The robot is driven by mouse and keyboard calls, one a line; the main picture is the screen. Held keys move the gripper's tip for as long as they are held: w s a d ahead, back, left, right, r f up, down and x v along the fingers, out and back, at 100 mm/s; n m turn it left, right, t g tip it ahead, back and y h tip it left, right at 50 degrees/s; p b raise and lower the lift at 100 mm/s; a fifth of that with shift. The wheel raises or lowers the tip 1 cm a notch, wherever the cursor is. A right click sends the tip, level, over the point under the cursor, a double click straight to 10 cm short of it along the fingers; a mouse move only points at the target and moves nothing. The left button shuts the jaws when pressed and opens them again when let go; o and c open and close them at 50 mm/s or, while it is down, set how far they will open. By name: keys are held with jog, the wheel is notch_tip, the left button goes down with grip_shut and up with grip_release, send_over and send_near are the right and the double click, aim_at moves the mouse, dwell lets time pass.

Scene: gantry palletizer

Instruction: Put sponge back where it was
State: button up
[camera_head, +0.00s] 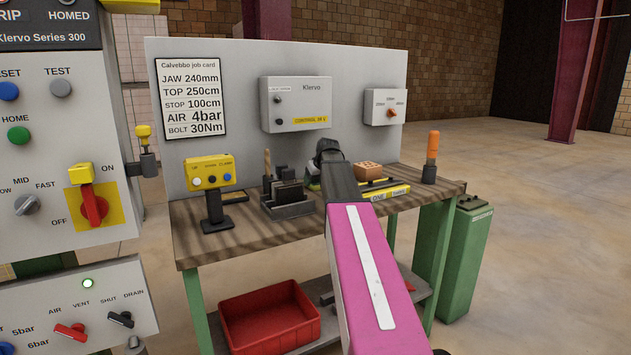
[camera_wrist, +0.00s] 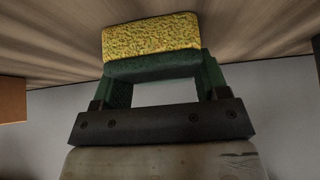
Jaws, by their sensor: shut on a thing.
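The sponge (camera_wrist: 150,38) is a yellow speckled block with a dark green layer, in the upper middle of the wrist view. My gripper (camera_wrist: 160,75) is shut on it, with a dark green finger at each side. The brown streaked bench top shows behind the sponge; I cannot tell if the sponge touches it. In the head view my pink arm reaches over the workbench (camera_head: 240,232) and hides most of my gripper. A small green and yellow patch (camera_head: 313,184) shows just left of the arm, probably the sponge or a fingertip.
A dark rack (camera_head: 287,208) and a yellow button pendant (camera_head: 210,180) stand left of my arm. A brown block (camera_head: 369,171), a yellow level-like bar (camera_head: 388,192) and an orange-handled tool (camera_head: 432,150) are to the right. The grey back panel (camera_head: 240,75) rises behind.

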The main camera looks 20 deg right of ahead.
jog(key=o, duration=0.8)
jog(key=shift+r, duration=0.1)
jog(key=v, duration=1.2)
